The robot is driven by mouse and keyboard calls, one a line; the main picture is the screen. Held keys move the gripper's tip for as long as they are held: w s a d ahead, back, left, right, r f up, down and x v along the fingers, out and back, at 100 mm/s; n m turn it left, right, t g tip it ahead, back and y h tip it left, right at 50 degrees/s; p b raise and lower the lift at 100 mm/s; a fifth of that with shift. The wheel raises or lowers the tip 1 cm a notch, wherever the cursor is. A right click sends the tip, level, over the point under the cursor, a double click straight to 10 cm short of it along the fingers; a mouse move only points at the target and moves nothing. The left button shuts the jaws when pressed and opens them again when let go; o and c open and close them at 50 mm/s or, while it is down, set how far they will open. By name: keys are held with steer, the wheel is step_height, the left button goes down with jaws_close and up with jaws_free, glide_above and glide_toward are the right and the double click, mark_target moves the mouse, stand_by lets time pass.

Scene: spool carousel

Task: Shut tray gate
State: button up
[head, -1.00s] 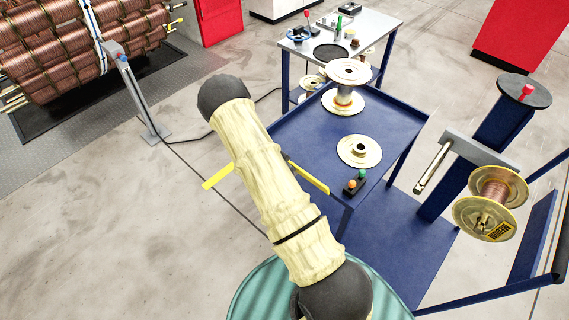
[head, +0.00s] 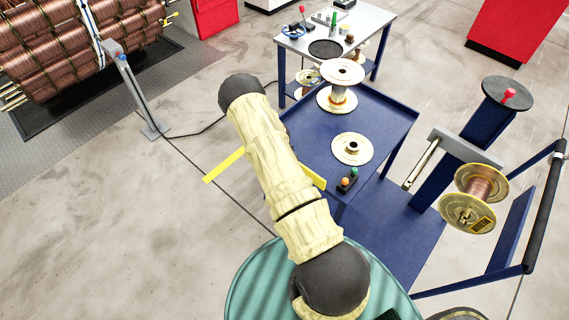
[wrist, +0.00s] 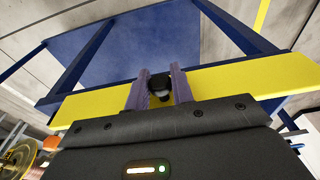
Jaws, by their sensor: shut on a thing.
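The tray gate (wrist: 240,78) is a long yellow bar crossing the wrist view. A black knob (wrist: 159,84) on it sits between the two purple-grey fingers of my gripper (wrist: 161,86), which is shut on it. In the head view the right end of the gate (head: 315,178) shows beside my arm, along the near left edge of the blue tray table (head: 311,125). My forearm hides the rest of the gate and the gripper there. I cannot tell whether the gate lies against the tray edge.
A flanged spool (head: 341,73) and a round flange (head: 352,149) stand on the tray top, with a small button box (head: 347,181) near its front. A copper spool (head: 479,194) hangs at the right. Another yellow strip (head: 223,165) shows left of my arm.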

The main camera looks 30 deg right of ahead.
steer(key=shift+d, duration=0.1)
steer(key=o, duration=0.9)
steer(key=shift+r, duration=0.15)
steer(key=a+r, duration=0.1)
steer(key=r, duration=0.4)
steer(key=a+r+b, duration=0.1)
steer(key=r, duration=0.5)
steer(key=s+r, duration=0.1)
steer(key=r, duration=0.5)
steer(key=shift+a, duration=0.4)
